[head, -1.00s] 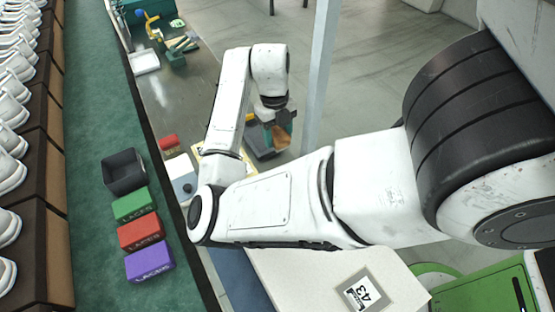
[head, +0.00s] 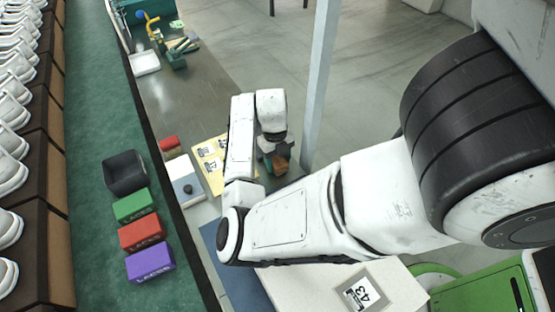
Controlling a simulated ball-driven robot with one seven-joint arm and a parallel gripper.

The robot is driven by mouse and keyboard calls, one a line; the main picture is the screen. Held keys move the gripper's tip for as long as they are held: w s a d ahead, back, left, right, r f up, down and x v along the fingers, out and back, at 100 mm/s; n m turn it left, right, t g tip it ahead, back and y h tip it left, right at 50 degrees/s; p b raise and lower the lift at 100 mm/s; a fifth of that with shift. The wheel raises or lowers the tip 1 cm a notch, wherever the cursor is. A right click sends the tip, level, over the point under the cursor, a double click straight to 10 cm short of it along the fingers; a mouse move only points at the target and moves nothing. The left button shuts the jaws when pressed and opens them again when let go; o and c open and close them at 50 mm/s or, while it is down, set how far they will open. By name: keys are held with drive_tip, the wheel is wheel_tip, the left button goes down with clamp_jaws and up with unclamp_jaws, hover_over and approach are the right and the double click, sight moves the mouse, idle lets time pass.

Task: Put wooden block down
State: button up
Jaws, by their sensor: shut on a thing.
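My gripper (head: 277,163) is at the end of my white arm, near the middle of the head view. It is shut on the wooden block (head: 281,160), a small brown piece partly hidden by the gripper. The block is above or near a dark grey tray that is mostly hidden behind the arm. I cannot tell whether the block touches anything below it.
A yellow sheet with labels (head: 209,163) lies left of my arm, beside a white box with a dark knob (head: 180,182). Green (head: 134,205), red (head: 141,233) and purple (head: 149,264) laces boxes and a black bin (head: 125,174) stand on the green surface. A grey post (head: 319,85) rises right of the gripper.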

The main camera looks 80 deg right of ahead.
drive_tip(key=shift+f, duration=0.15)
drive_tip(key=o, duration=0.9)
drive_tip(key=shift+o, duration=0.2)
wheel_tip(320, 180, up, 12)
drive_tip(key=w+d, duration=0.1)
drive_tip(key=shift+r+b, duration=0.2)
drive_tip(key=shift+b, duration=0.25)
drive_tip(key=shift+d, duration=0.15)
